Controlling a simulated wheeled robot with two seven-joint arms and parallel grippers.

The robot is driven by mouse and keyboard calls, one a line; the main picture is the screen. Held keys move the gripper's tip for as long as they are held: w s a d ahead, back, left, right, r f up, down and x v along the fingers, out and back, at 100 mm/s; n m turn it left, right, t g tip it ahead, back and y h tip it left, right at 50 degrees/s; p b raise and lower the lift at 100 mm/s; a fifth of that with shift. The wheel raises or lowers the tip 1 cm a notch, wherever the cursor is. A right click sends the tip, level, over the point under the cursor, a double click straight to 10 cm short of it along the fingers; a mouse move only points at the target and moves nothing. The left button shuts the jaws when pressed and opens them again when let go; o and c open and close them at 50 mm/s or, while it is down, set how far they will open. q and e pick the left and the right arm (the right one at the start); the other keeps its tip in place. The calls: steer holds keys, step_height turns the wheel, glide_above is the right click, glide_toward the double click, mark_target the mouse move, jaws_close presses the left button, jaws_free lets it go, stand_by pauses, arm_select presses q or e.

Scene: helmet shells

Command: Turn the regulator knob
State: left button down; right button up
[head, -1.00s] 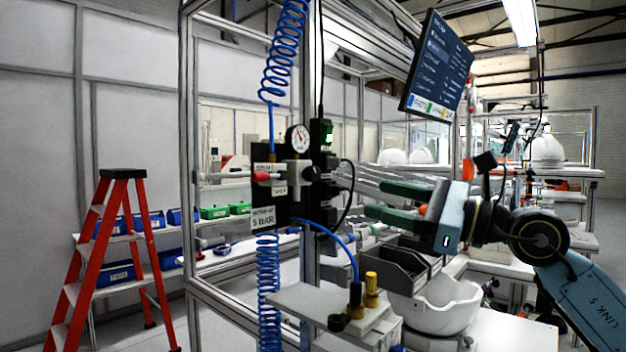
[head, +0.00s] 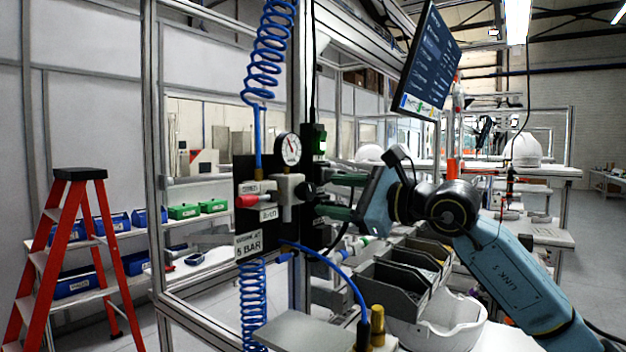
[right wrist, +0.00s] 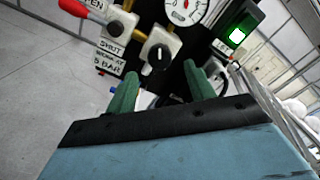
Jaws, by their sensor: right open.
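The regulator is a grey body on a black panel, with a black knob (head: 306,190) on its right side. In the right wrist view the knob (right wrist: 159,56) is round with a white mark and lies ahead, between the lines of the fingers. My right gripper (head: 322,196) has green fingers, one above the other in the head view, with tips close to the right of the knob. In the right wrist view the gripper (right wrist: 160,74) is open and empty. I cannot tell whether the tips overlap the knob. A round gauge (head: 288,149) sits above the regulator. My left gripper is not in view.
A red valve lever (head: 247,201) is left of the regulator, above a "5 BAR" sign (head: 249,244). Blue coiled hoses (head: 268,50) hang above and below. A black box with a green display (head: 319,139) is beside the gauge. Grey bins (head: 395,285) stand below my right arm.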

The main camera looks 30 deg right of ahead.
mark_target(312, 193)
steer(key=p+x, duration=0.1)
steer(key=x, duration=0.3)
steer(key=shift+w+r, duration=0.1)
steer(key=shift+w, duration=0.15)
steer(key=shift+w+a, duration=0.2)
steer(key=shift+w, duration=0.2)
steer(key=c, duration=1)
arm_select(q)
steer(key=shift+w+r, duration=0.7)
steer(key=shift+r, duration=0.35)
